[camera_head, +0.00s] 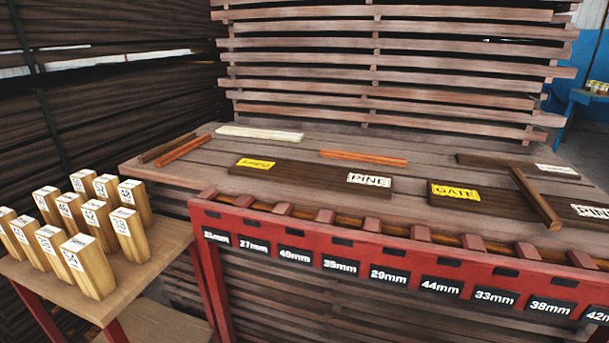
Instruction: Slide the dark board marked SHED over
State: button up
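A dark board (310,176) lies flat on the plank table, left of centre. It has a yellow label (256,163) at its left end, too blurred to read surely, possibly SHED, and a white PINE label (369,180) at its right end. A second dark board (530,203) lies to the right with a yellow GATE label (455,192) and a white label reading PINE, partly cut by the frame edge. My gripper is not in view.
A narrow brown strip (534,197) lies across the GATE board. Orange strips (363,158), a pale strip (260,133) and another dark board (510,166) lie behind. A red slotted rack (300,244) with millimetre labels lines the front. Numbered wooden blocks (88,266) stand on a side table (150,268).

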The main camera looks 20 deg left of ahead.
aim_at(378, 185)
jog(key=u, duration=0.4)
jog(key=i+j+u, duration=0.1)
jog(key=u, duration=0.3)
jog(key=j+u, duration=0.1)
jog(key=u, duration=0.7)
jog(key=i+j+u, duration=0.15)
jog(key=i, duration=0.5)
